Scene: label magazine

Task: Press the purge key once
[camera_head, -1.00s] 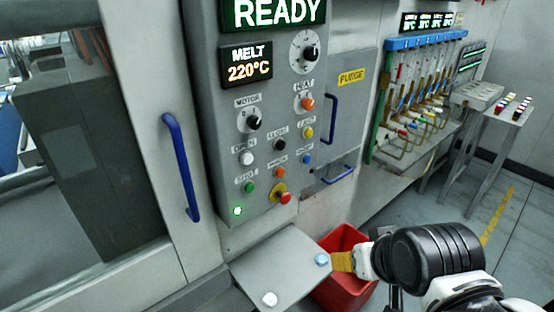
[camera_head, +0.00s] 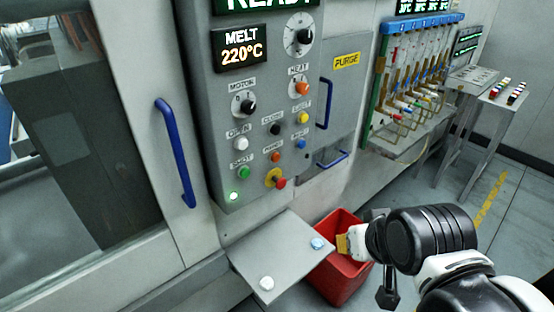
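The control panel (camera_head: 225,120) of the machine carries several round keys in rows. A small orange key (camera_head: 276,157) sits in the lower middle, above a red mushroom button (camera_head: 279,183) on a yellow base. Its small label is too blurred to read with certainty. My gripper (camera_head: 343,245) shows as an ochre tip at the end of the white and black arm, lower right of the panel and well apart from the keys. Its fingers cannot be made out.
A grey shelf (camera_head: 270,262) with a pale blue and a white knob juts out below the panel. A red bin (camera_head: 342,283) stands behind my gripper's tip. Blue handles (camera_head: 175,150) project from the doors. A hose rack (camera_head: 415,85) and small tables stand at right.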

